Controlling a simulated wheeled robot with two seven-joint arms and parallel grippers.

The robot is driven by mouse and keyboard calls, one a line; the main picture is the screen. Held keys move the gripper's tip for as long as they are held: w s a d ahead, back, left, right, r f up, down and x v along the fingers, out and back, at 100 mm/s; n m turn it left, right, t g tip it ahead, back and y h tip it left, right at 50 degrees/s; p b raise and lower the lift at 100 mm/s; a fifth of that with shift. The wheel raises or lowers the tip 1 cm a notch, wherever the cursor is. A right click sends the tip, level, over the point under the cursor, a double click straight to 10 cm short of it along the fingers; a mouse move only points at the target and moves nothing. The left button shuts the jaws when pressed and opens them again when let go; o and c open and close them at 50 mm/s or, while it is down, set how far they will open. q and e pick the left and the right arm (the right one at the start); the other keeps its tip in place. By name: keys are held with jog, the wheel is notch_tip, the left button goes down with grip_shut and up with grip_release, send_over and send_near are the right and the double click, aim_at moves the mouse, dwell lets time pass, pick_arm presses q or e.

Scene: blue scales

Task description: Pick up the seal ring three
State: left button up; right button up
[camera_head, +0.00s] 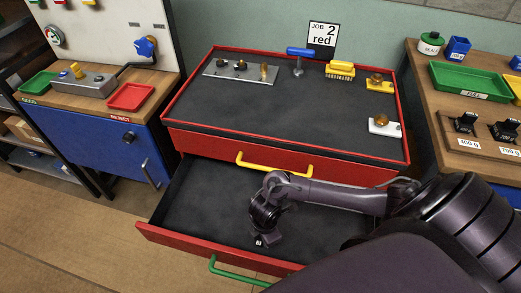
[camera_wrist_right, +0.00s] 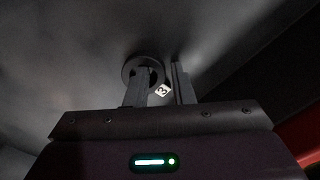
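The seal ring three (camera_wrist_right: 128,70) is a small dark grey ring on the drawer floor, with a white tag (camera_wrist_right: 162,91) marked 3 at its right side. My right gripper (camera_wrist_right: 160,80) is low in the open drawer, its fingers apart. In the right wrist view the left finger overlaps the ring and the right finger stands just right of it. I cannot tell whether a finger touches the ring. In the head view my right gripper (camera_head: 264,232) hides most of the ring, and only a small white tag (camera_head: 259,243) shows. My left gripper is not in view.
The open drawer (camera_head: 200,244) has red walls and a green handle (camera_head: 238,273). Above it, a red-edged cabinet top (camera_head: 290,105) holds several fittings. A shut drawer with a yellow handle (camera_head: 272,166) overhangs the back. The drawer's left floor is clear.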

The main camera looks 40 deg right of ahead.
grip_shut()
jog(key=shift+r, duration=0.15)
